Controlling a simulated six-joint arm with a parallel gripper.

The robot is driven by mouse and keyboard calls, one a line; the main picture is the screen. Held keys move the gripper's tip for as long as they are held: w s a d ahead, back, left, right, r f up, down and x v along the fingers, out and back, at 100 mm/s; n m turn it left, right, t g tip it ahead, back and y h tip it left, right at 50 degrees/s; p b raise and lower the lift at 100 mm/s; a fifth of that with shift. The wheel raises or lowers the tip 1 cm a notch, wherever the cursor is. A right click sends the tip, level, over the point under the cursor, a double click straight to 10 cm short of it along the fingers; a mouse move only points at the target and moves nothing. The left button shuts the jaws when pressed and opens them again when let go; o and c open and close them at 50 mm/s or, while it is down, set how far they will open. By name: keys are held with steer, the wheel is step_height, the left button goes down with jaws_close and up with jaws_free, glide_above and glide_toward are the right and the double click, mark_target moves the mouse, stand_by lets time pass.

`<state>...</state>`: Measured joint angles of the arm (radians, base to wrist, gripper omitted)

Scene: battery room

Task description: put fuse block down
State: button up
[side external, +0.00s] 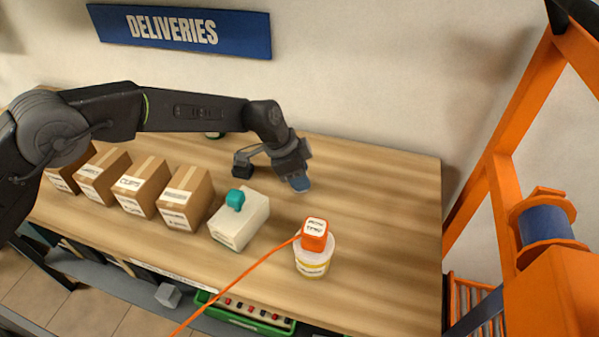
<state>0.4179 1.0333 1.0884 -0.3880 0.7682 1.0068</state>
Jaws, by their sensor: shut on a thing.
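My gripper (294,165) points down over the middle of the wooden bench, behind the white box and the white tub. It is shut on a small blue-grey piece (299,184), which I take to be the fuse block. My jaws hide its upper part. I cannot tell whether its underside touches the bench or hangs just above it.
The bench (390,200) is clear to the right. A white box (238,222) with a teal object (235,200) on it stands front left of my gripper. An orange block (314,233) with an orange cable sits on a white tub (313,262). Cardboard boxes (187,200) line the left. A dark block (242,165) is behind.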

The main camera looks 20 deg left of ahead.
steer(key=shift+f, duration=0.1)
steer(key=o, duration=1)
steer(key=shift+c, duration=0.2)
steer(key=shift+a+r, duration=0.15)
steer(key=shift+r, duration=0.4)
steer(key=v, duration=1.1)
steer(key=shift+s, duration=0.15)
steer(key=shift+a+r, duration=0.15)
steer(key=shift+a, duration=0.05)
